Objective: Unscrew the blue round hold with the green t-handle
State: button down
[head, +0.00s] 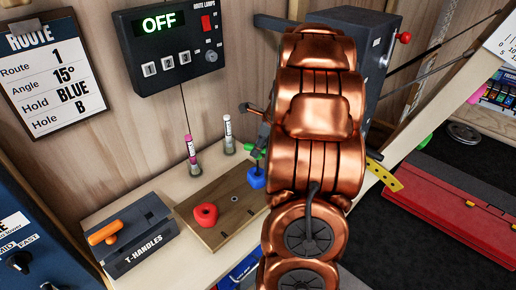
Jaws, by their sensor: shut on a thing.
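The blue hold (256,179) sits on the right part of a wooden board (222,233), partly hidden by my copper arm. The green t-handle (258,151) stands just above the blue hold. Its lower end looks to be at the hold, but I cannot tell whether it is seated in the bolt. My gripper (262,139) is shut on the green t-handle from above, with its fingers mostly hidden behind my arm.
A red hold (205,214) lies on the same board. A T-HANDLES box (140,245) with an orange t-handle (104,233) stands left of it. Two upright markers (191,150) stand behind. A control box (168,48) on the wall reads OFF. A route card (50,80) hangs left.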

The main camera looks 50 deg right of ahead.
jog(key=n, duration=0.1)
jog(key=n+y+b, duration=0.1)
jog(key=n, duration=0.1)
jog(key=n+g, duration=0.1)
jog(key=shift+f+b, duration=0.25)
jog(key=shift+b, duration=0.15)
jog(key=n+g+b, duration=0.1)
jog(key=n, duration=0.1)
jog(key=n+g+y+b, duration=0.1)
jog(key=n, duration=0.2)
jog(key=shift+n, duration=0.3)
jog(key=shift+r, duration=0.15)
jog(key=shift+r, duration=0.15)
jog(key=shift+r+p, duration=0.65)
jog(key=shift+r, duration=0.8)
